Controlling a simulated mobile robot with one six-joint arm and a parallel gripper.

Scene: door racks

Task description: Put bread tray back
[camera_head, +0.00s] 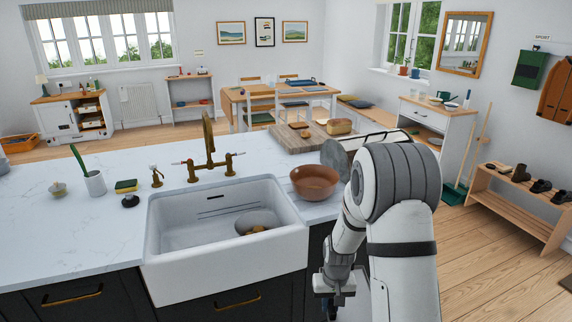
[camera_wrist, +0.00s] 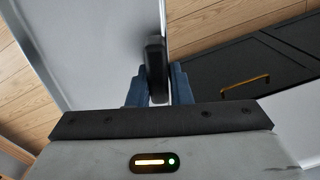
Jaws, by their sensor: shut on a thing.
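In the wrist view my gripper (camera_wrist: 157,85) has its blue fingers closed on a dark upright grip (camera_wrist: 156,62). Beside the grip is a pale grey flat panel with a thin raised edge (camera_wrist: 100,45); I cannot tell for sure whether this is the bread tray. In the head view my gripper (camera_head: 330,284) hangs low in front of the counter, right of the sink, partly hidden by my arm. A pale surface (camera_head: 352,290) shows just beside it. A bread loaf (camera_head: 340,126) sits on a wooden board (camera_head: 290,143) on the counter.
The white sink (camera_head: 170,275) holds a grey round item. A brown bowl (camera_head: 315,181) stands on the counter close to my arm. Dark cabinet fronts (camera_wrist: 235,75) with a brass handle are close on the right in the wrist view. Wooden floor (camera_head: 500,255) is open to the right.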

